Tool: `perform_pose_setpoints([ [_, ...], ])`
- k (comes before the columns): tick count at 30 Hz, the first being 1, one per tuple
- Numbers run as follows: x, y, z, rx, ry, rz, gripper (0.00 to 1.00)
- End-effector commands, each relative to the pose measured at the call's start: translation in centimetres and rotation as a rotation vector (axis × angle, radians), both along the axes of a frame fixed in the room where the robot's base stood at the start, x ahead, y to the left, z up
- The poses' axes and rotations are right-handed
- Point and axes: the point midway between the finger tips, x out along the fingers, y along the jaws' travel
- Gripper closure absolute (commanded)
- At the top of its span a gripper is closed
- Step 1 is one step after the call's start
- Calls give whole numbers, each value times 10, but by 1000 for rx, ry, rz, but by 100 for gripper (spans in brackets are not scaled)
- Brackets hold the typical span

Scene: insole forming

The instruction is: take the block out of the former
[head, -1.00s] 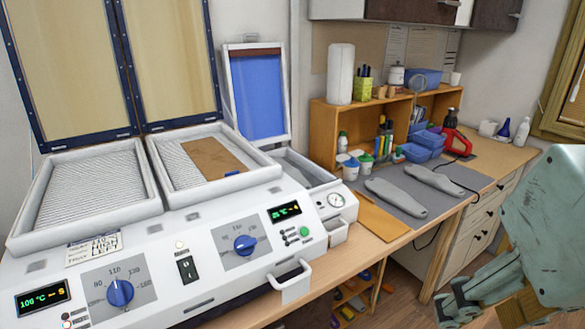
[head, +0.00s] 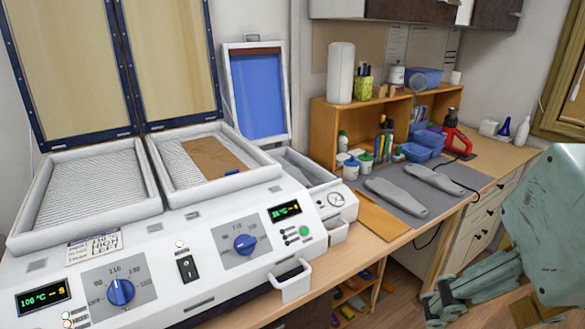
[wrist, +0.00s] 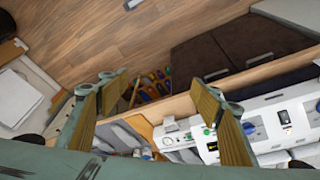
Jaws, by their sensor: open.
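The former appears to be the unit with the raised blue-membrane lid (head: 259,92), behind and to the right of the heating trays. Its open grey bed (head: 300,168) is partly hidden by the machine body. I cannot make out a block in it. My gripper (head: 440,308) is at the lower right of the head view, in front of the bench and far from the former. In the wrist view my gripper (wrist: 160,88) has its two tan-padded fingers spread apart, with nothing between them.
Two heating trays stand open at left; the right one holds a brown sheet (head: 212,157) and a small blue item (head: 232,172). A white handle (head: 290,284) juts from the machine front. Two grey insoles (head: 396,198) lie on a grey mat.

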Motion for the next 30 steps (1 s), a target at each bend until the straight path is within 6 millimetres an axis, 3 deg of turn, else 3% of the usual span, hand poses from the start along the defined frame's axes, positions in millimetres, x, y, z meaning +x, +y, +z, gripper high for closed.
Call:
perform_pose_setpoints([
  [11,1,0,1,0,0,1,38],
  [17,11,2,7,1,0,11,38],
  [30,81,15,37,8,-1,70,38],
])
